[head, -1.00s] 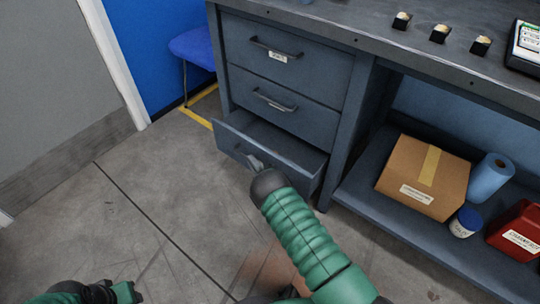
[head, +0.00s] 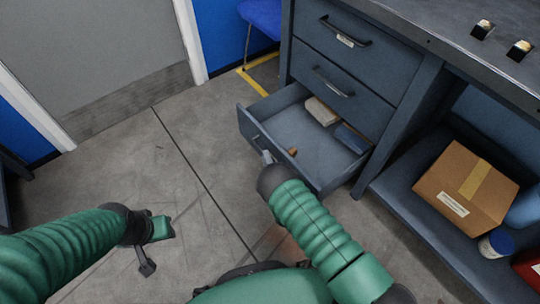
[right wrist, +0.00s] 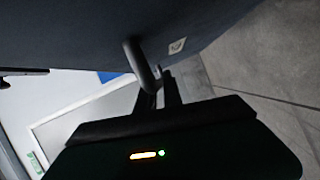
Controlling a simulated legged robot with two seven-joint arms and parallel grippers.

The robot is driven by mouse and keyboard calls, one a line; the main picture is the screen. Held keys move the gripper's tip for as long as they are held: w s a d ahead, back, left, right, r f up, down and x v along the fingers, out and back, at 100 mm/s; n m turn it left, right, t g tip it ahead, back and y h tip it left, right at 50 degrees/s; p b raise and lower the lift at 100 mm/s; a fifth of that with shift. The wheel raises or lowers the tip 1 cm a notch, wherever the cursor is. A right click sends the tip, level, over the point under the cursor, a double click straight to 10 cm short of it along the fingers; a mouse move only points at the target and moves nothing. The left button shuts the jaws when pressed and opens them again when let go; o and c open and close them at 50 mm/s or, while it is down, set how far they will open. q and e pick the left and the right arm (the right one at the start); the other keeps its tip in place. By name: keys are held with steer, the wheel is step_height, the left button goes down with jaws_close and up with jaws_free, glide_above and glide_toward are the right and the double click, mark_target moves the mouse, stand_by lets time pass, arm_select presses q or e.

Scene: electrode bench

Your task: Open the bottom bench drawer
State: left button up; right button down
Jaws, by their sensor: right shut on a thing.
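The bottom drawer (head: 298,130) of the grey-blue bench is pulled well out, and its inside shows. My right gripper (head: 267,157) is at the front of this drawer, largely hidden behind my own wrist in the head view. In the right wrist view, the dark bar handle (right wrist: 140,66) runs down to the fingers of my right gripper (right wrist: 160,95), which are shut on it. My left gripper (head: 154,247) hangs over the floor at the lower left, away from the bench, with its fingers apart and empty.
The drawer holds a pale block (head: 322,111), a dark blue block (head: 352,138) and a small brown piece (head: 292,151). The middle drawer (head: 335,88) and top drawer (head: 350,45) are closed. A cardboard box (head: 464,187) sits on the lower shelf. The floor left of the drawer is clear.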

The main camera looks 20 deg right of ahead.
steer(key=shift+s+f, duration=0.15)
steer(key=shift+f, duration=0.1)
steer(key=c, duration=1.6)
jaws_free()
steer(key=shift+o, duration=0.6)
steer(key=shift+r, duration=0.15)
steer(key=s+r+p, duration=0.1)
steer(key=s+p, duration=0.6)
steer(key=s, duration=0.9)
steer(key=shift+s, duration=0.3)
steer(key=shift+d+r, duration=0.1)
